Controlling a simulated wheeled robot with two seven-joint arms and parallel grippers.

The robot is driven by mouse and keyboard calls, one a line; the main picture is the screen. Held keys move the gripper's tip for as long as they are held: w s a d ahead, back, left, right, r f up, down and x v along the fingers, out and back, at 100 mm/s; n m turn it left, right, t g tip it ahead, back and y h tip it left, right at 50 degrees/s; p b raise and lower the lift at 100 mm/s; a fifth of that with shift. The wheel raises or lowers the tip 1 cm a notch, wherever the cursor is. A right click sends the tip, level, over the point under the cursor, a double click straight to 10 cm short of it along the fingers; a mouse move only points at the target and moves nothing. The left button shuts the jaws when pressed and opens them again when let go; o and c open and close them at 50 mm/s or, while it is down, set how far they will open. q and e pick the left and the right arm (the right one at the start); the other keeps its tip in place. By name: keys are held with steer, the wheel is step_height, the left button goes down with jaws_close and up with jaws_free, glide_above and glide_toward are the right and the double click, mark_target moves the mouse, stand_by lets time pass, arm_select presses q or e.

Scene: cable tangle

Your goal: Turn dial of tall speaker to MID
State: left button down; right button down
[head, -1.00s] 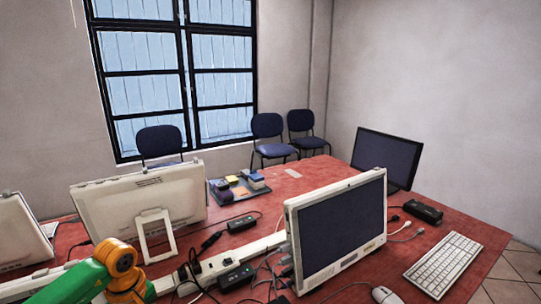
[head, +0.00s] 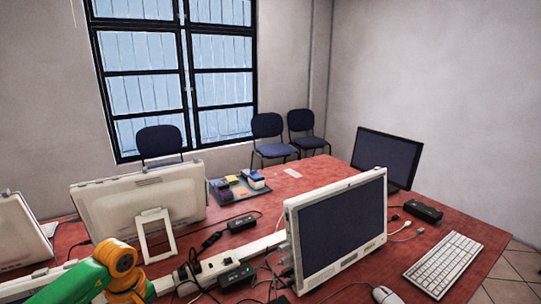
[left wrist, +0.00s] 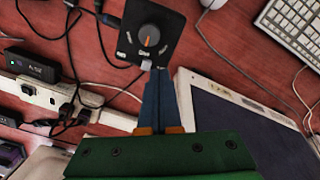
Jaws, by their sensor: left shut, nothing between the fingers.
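A black box with a round dial (left wrist: 148,36) on its face shows at the top of the left wrist view. The dial has an orange pointer mark, and small labels sit around it, too small to read. My left gripper (left wrist: 158,75) is shut and empty, with its blue fingers pointing at the lower edge of the dial face. I cannot tell whether the fingertips touch it. I cannot make out the dial in the head view, where only my green and orange left arm shows at the lower left. My right gripper is not in view.
A white monitor (head: 338,232) stands on the red table, and it also shows in the left wrist view (left wrist: 245,125). A white power strip (head: 215,268), black adapters and tangled cables lie left of it. A keyboard (head: 443,264) and mouse (head: 386,295) lie at the right.

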arm_select(q)
steer(key=shift+f+b, duration=0.3)
steer(key=shift+f, duration=0.1)
steer(key=shift+r, duration=0.15)
steer(key=shift+w+d+b, duration=0.2)
steer(key=shift+w+d, duration=0.45)
steer(key=shift+d, duration=0.2)
steer(key=shift+w+d+b, duration=0.2)
steer(key=shift+w+d, duration=0.4)
steer(key=shift+d, duration=0.25)
stand_by(0.6)
step_height(320, 180, up, 6)
steer(key=p, duration=0.4)
steer(key=shift+s+a+p, duration=0.15)
steer(key=shift+a+p, duration=0.05)
steer(key=shift+p, duration=0.2)
